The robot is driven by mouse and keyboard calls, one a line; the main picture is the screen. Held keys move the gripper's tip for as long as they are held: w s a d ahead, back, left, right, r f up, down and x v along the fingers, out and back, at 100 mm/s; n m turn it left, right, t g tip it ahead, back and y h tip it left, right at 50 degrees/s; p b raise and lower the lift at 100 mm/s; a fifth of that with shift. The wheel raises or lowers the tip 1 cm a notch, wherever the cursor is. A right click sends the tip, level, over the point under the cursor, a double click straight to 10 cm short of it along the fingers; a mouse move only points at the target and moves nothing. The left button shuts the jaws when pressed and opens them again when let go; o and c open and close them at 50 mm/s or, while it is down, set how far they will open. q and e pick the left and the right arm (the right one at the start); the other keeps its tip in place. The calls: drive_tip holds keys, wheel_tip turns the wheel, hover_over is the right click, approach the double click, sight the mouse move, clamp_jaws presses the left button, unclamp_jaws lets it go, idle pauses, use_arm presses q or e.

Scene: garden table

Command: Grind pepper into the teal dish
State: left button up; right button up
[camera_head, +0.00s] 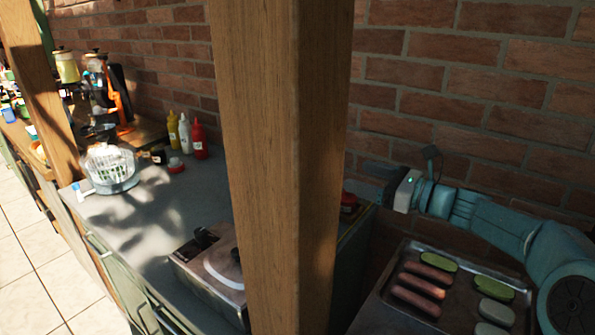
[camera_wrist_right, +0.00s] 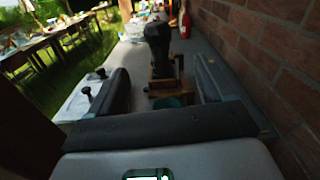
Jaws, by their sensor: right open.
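My right gripper (camera_head: 378,184) reaches in from the right in the head view, beside the wooden post. In the right wrist view its two dark fingers (camera_wrist_right: 160,75) are spread apart with nothing clamped between them. A dark, knob-topped upright thing (camera_wrist_right: 158,42), which looks like the pepper mill, stands ahead between the fingers. A brown wooden piece (camera_wrist_right: 165,86) shows by its foot. A teal rim (camera_wrist_right: 168,102), likely the teal dish, shows below it, mostly hidden by the gripper. In the head view the post hides this area. My left gripper is not in view.
A thick wooden post (camera_head: 285,150) blocks the middle of the head view. A metal tray (camera_head: 462,272) with sausages and green slices lies below my right arm. A brick wall (camera_head: 470,75) runs close behind. Squeeze bottles (camera_head: 199,140) and a glass bowl (camera_head: 110,168) stand left.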

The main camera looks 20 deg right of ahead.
drive_tip(key=shift+m, duration=0.3)
drive_tip(key=p+x, duration=0.2)
drive_tip(key=x, duration=0.6)
drive_tip(key=p+x, duration=0.2)
drive_tip(key=x, duration=0.6)
drive_tip(key=shift+s+a+r, duration=0.1)
drive_tip(key=shift+a+r, duration=0.15)
drive_tip(key=c, duration=1)
drive_tip(key=shift+b, duration=0.35)
